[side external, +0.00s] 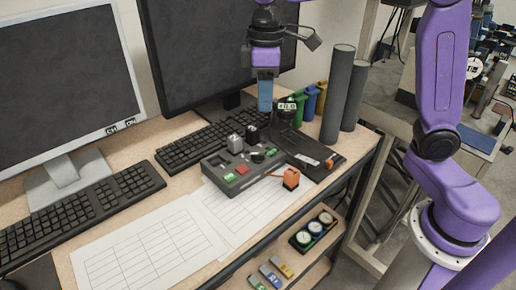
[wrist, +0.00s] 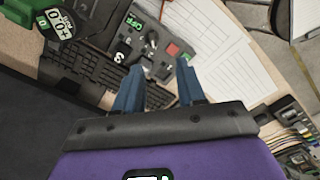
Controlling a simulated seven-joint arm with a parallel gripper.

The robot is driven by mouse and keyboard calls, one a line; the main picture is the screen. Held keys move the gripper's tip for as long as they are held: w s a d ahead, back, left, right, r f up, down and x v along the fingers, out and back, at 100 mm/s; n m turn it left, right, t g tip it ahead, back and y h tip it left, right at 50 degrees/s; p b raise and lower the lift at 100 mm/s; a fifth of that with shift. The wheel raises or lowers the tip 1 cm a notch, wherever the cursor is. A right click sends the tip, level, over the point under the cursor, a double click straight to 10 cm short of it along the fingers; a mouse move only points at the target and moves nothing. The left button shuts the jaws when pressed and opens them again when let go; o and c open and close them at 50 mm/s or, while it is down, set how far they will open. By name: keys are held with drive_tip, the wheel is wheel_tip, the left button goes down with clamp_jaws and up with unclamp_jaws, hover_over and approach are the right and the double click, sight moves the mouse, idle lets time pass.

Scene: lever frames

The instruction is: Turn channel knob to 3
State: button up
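A grey control box (side external: 240,170) lies on the desk, with a green button, a red button and small grey blocks on top. A dark round knob (side external: 258,157) sits on it; I take this as the channel knob. In the wrist view the box (wrist: 145,57) lies beyond my fingertips, with the dark knob (wrist: 150,38) and white digits, including a 3. Which digit the knob points to is too small to read. My gripper (side external: 265,106) hangs above and behind the box, apart from it. In the wrist view its two blue fingers (wrist: 160,65) are spread, with nothing between them.
An orange-topped block (side external: 291,178) stands at the box's right end. A black tray (side external: 318,165) and tall dark cylinders (side external: 338,95) stand to the right. Keyboards (side external: 190,148) and monitors (side external: 60,75) are left and behind. Paper sheets (side external: 150,250) lie flat in front.

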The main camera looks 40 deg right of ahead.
sight(258, 154)
drive_tip(key=f, duration=0.5)
drive_tip(key=w+f, duration=0.1)
drive_tip(key=f, duration=0.5)
drive_tip(key=w+f, duration=0.1)
drive_tip(key=f, duration=0.4)
drive_tip(key=shift+w+d+f, duration=0.1)
drive_tip(key=shift+w+f, duration=0.15)
drive_tip(key=shift+f, duration=0.15)
clamp_jaws()
